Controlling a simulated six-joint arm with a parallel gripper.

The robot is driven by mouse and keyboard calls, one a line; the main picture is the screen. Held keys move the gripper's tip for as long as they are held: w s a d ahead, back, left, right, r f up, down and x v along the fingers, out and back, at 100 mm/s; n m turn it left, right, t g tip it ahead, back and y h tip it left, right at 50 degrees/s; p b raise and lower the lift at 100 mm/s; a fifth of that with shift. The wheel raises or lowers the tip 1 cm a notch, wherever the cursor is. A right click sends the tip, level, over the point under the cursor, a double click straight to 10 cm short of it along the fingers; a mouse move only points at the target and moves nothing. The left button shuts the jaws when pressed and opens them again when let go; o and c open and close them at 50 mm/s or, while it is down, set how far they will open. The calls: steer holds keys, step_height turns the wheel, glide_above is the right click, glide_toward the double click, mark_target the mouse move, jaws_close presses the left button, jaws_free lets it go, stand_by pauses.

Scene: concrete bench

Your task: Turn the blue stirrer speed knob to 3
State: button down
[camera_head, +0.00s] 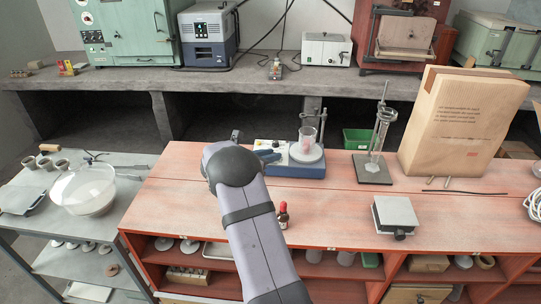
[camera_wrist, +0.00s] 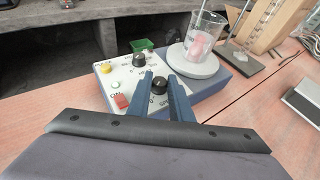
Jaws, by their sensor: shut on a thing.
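The blue stirrer (camera_head: 312,171) stands on the red bench, with a round pale plate (camera_wrist: 201,66) that carries a glass beaker (camera_wrist: 206,36) with something pinkish in it. Its white front panel shows in the wrist view with a black speed knob (camera_wrist: 159,85) at the near end. My gripper (camera_wrist: 162,88) is at this knob, its two blue fingers on either side of it and shut on it. The fingers hide parts of the knob and panel, and I cannot read its pointer or scale numbers.
A second black knob (camera_wrist: 139,60), a yellow button (camera_wrist: 105,68) and a red switch (camera_wrist: 121,101) are on the same panel. A green bin (camera_head: 357,139) is behind the stirrer. A glass apparatus on a stand (camera_head: 372,170) is to its right; a small dropper bottle (camera_head: 283,217) stands nearer.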

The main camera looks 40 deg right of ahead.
steer(key=shift+w+d+r+m+g, duration=0.1)
steer(key=shift+w+m+g, duration=0.1)
steer(key=shift+m+g, duration=0.75)
steer(key=shift+w+r+m+g, duration=0.1)
steer(key=shift+w+m+g, duration=0.1)
steer(key=shift+m+g, duration=0.7)
steer(key=shift+g, duration=0.55)
steer(key=c, duration=1.6)
jaws_free()
steer(key=shift+f, duration=0.1)
steer(key=shift+b+v, duration=1.05)
steer(key=shift+v, duration=2.7)
